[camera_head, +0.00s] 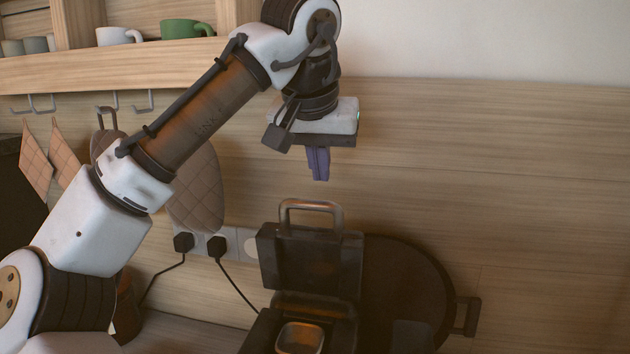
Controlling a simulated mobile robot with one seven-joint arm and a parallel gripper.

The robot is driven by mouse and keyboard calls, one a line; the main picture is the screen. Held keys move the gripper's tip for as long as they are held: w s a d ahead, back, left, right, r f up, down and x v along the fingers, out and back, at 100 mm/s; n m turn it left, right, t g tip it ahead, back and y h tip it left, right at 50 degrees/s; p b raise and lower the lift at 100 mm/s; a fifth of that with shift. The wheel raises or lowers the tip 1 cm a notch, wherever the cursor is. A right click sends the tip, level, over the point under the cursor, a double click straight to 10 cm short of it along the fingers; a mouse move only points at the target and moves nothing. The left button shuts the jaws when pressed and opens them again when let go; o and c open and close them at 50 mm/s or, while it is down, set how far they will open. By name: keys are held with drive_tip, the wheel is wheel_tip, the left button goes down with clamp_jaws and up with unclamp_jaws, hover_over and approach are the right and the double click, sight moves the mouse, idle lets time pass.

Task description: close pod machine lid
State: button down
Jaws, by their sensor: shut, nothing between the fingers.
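The pod machine (335,304) is a dark, boxy appliance at the bottom middle of the head view. Its lid (300,262) stands upright, open, with a metal loop handle (311,204) on its top edge. A metal-rimmed opening (299,338) shows in the machine below the lid. My gripper (319,178) points down above the lid handle, a little to its right in the picture, with a gap between them. Its purple fingers are together with nothing between them. The lower front of the machine is cut off by the frame edge.
A large dark round pan (405,285) with a side handle stands behind the machine at right. Plugs (215,246) with cables sit in wall sockets at left. A shelf (120,66) with mugs is at upper left, with quilted mitts (198,190) hanging below.

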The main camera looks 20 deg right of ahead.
sight(315, 226)
drive_tip(key=shift+s+a+f+p, duration=0.7)
drive_tip(key=shift+s+a+f, duration=0.1)
drive_tip(key=shift+s+f, duration=0.4)
drive_tip(key=shift+f, duration=0.05)
drive_tip(key=shift+a+f+b, duration=0.1)
drive_tip(key=shift+b, duration=0.2)
